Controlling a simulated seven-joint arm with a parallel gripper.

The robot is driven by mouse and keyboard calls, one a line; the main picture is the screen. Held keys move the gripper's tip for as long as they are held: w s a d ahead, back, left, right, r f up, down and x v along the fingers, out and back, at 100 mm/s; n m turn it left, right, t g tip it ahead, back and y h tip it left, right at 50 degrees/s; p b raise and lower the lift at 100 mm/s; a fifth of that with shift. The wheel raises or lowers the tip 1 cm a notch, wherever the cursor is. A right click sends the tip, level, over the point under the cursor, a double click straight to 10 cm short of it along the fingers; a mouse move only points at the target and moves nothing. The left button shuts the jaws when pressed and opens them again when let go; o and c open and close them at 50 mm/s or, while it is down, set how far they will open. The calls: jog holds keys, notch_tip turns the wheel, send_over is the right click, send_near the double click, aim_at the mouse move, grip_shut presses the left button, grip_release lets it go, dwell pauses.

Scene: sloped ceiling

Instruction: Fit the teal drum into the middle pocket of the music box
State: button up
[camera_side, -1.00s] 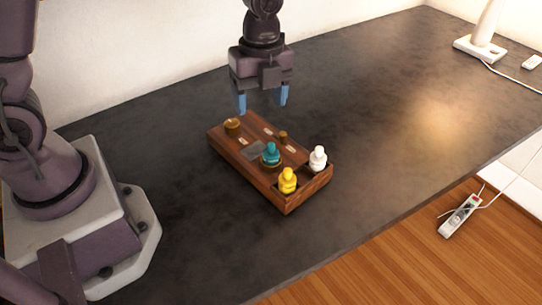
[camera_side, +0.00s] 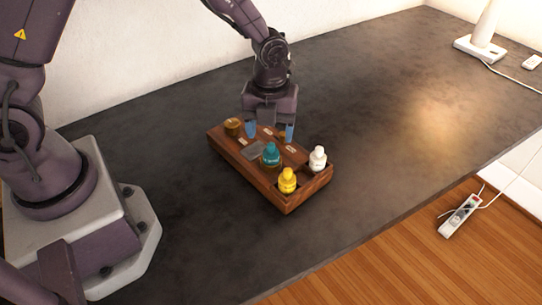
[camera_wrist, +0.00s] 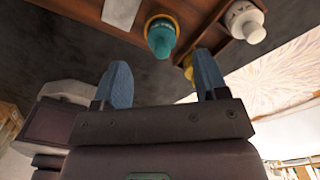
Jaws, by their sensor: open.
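The music box (camera_side: 240,163) is a long brown wooden box on the dark table. The teal drum (camera_side: 271,155) stands upright at its middle, with a brass-coloured ring around its base. How deep it sits there I cannot tell. It also shows in the wrist view (camera_wrist: 161,38), beyond my fingertips. My gripper (camera_side: 270,132) is open, with its blue fingers low over the back of the box, behind the teal drum and apart from it. Nothing is held between the fingers in the wrist view (camera_wrist: 163,68).
A yellow drum (camera_side: 287,181) and a white drum (camera_side: 318,158) stand in the box's near end. A brass-coloured round part (camera_side: 232,127) is at its far left end. The table (camera_side: 390,130) is clear right of the box; a lamp base (camera_side: 480,48) stands farther back.

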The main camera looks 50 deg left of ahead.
aim_at(271, 144)
notch_tip(271, 144, down, 5)
jog(key=shift+d+r, duration=0.15)
jog(key=c, duration=1.1)
jog(key=shift+o, duration=0.2)
jog(key=shift+r, duration=0.1)
